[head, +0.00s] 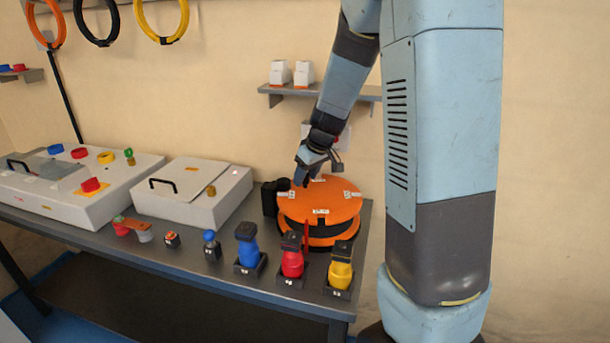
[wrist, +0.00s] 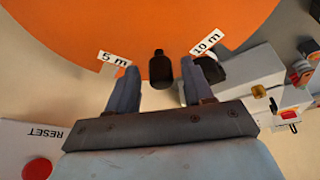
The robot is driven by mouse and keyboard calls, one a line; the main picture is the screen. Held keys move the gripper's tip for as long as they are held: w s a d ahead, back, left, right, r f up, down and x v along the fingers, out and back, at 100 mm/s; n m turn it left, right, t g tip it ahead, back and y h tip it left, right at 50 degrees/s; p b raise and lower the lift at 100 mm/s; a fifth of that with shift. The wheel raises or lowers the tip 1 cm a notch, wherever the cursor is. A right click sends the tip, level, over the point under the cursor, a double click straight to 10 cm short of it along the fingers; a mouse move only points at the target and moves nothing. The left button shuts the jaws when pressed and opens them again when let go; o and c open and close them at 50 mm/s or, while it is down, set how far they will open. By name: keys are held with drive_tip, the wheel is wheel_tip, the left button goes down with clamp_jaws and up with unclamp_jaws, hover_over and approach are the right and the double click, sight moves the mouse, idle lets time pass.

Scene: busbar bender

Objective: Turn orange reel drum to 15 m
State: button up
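The orange reel drum (head: 335,202) lies flat on the bench, with white label tags around its top. In the wrist view the drum (wrist: 120,25) fills the upper part, with a "5 m" tag (wrist: 114,58) at left and a "10 m" tag (wrist: 206,42) at right. A black knob (wrist: 158,69) stands near the drum's edge between these tags. My gripper (head: 305,180) is over the drum's far left side. Its fingers (wrist: 160,78) are apart, one on each side of the knob, with visible gaps. A 15 m tag cannot be read in either view.
Blue (head: 247,245), red (head: 292,258) and yellow (head: 340,268) connectors stand in holders in front of the drum. A white box with a handle (head: 190,192) is to its left. A wall shelf (head: 350,93) with small white boxes is behind my arm.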

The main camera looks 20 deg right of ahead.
clamp_jaws()
idle(0.3)
drive_tip(key=shift+d, duration=0.1)
